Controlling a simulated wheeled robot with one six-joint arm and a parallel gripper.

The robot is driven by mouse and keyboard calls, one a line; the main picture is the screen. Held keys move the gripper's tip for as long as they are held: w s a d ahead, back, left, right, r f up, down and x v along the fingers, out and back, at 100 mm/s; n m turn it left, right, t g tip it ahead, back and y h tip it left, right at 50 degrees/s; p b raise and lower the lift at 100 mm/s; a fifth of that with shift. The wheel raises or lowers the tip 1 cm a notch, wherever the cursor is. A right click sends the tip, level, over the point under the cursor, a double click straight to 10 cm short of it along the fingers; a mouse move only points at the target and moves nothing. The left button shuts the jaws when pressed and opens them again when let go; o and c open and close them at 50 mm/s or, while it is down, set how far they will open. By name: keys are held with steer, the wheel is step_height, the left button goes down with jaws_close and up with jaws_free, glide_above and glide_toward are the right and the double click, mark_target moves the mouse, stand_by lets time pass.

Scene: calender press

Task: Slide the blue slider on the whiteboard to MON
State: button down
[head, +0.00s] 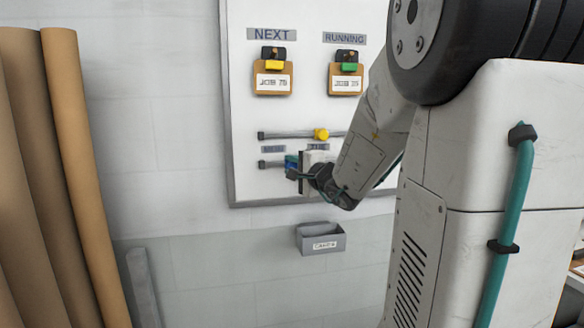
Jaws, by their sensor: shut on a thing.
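The whiteboard (240,104) hangs on the wall and carries two horizontal rails at its lower part. The blue slider (291,162) is on the lower rail (268,165), toward the rail's left part. My gripper (293,169) is at the blue slider and shut on it. The gripper and my arm hide part of the slider and the right part of the lower rail. Small label plates (273,149) sit between the rails; their words are too small to read surely, and others are hidden by my arm.
A yellow slider (321,134) is on the upper rail (285,135), just above my gripper. Job cards hang under NEXT (272,84) and RUNNING (345,85). A grey labelled bin (320,239) is on the wall below the board. Tall brown rolls (72,180) stand at left.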

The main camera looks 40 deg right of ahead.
steer(key=c, duration=1.3)
jaws_free()
steer(key=s, duration=0.5)
steer(key=s+a, duration=0.1)
steer(key=s, duration=0.1)
steer(key=shift+s, duration=0.35)
